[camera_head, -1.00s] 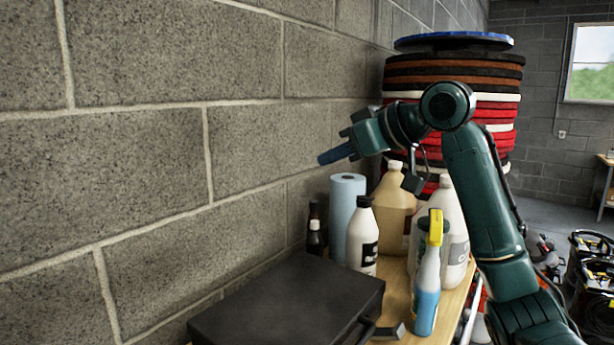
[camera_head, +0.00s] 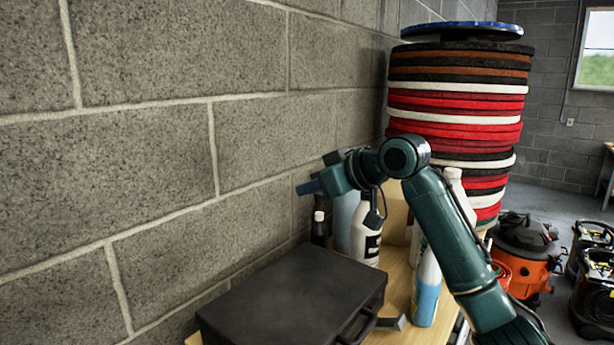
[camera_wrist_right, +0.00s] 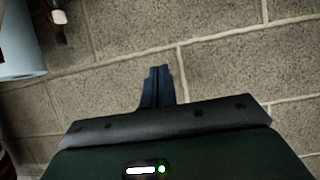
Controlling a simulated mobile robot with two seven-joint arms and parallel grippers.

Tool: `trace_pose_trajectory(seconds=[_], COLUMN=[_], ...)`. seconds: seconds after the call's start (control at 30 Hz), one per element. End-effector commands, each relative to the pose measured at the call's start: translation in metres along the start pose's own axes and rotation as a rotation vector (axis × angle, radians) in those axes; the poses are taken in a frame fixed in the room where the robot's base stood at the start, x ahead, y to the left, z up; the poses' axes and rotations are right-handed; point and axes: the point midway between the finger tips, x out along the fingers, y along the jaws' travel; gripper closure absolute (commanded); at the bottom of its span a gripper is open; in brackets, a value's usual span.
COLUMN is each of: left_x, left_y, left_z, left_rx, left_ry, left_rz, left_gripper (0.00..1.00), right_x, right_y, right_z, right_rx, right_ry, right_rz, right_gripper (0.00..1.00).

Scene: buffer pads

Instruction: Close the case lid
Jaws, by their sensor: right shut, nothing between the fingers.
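The black case (camera_head: 292,297) lies on the wooden table against the block wall, in the lower middle of the head view. Its lid looks down flat, with the handle (camera_head: 357,328) at the front right side. My right gripper (camera_head: 308,187) is shut and empty, raised above and behind the case close to the wall, not touching the case. In the right wrist view its closed blue fingers (camera_wrist_right: 157,85) point at the bare wall, and the case is not seen there. My left gripper is not in view.
Beyond the case stand a dark bottle (camera_head: 319,229), a blue paper roll (camera_head: 345,220), a white bottle (camera_head: 366,240) and a blue spray bottle (camera_head: 426,290), partly hidden by my right arm. A tall stack of pads (camera_head: 458,110) rises behind. An orange vacuum (camera_head: 527,268) stands on the floor.

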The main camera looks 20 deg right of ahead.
Motion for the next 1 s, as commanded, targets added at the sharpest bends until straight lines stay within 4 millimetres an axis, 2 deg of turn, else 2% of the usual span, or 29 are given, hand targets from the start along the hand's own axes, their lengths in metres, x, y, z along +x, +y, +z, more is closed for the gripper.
trace_pose_trajectory(seconds=[0.47, 0.67, 0.83, 1.0], left_x=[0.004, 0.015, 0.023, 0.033], left_y=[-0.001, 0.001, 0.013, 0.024], left_z=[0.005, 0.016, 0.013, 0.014], left_rx=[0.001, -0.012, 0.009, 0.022], left_ry=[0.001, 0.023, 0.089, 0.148], left_rz=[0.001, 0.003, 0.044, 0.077], left_gripper=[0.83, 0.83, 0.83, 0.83], right_x=[-0.001, -0.007, -0.018, -0.031], right_y=[0.000, 0.000, 0.000, 0.001], right_z=[0.006, 0.025, 0.050, 0.076], right_rx=[0.000, 0.000, -0.001, -0.004], right_ry=[0.023, 0.119, 0.267, 0.257], right_rz=[0.000, 0.001, 0.001, 0.004], right_gripper=[1.00, 1.00, 1.00, 1.00])
